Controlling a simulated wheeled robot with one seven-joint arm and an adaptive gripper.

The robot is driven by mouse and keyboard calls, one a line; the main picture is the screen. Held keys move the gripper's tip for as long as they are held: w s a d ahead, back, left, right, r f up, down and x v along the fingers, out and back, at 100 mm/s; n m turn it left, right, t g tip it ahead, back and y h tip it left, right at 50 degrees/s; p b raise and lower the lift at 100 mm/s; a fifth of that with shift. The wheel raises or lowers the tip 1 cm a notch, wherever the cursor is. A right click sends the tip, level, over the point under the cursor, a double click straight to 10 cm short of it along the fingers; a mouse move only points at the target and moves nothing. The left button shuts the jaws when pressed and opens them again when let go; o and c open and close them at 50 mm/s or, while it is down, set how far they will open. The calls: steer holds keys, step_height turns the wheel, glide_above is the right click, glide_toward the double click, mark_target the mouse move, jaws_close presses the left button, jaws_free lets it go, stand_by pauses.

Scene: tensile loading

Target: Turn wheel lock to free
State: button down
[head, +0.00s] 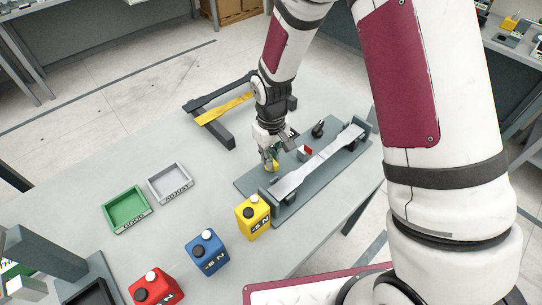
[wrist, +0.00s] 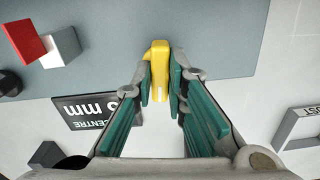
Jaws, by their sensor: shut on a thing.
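A small yellow lever (wrist: 160,68), which looks like the wheel lock, stands at the near-left part of the grey-green base plate of the loading rig (head: 247,184). It has a pale stripe in the wrist view and also shows as a small yellow patch in the head view (head: 274,167). My gripper (wrist: 160,88) is shut on it, with one green-padded finger on each side. In the head view my gripper (head: 268,160) reaches down to it from above and partly hides it. Which setting the lever points to cannot be read.
A red-and-white block (head: 305,152) and a black knob (head: 318,129) stand on the plate beside the long grey bar (head: 318,162). Yellow (head: 252,217), blue (head: 207,252) and red (head: 155,287) weights and green (head: 127,227) and grey (head: 171,200) trays are on the table.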

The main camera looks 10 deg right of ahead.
steer(key=shift+n, duration=0.6)
steer(key=c, duration=1.6)
jaws_free()
step_height(320, 180, up, 12)
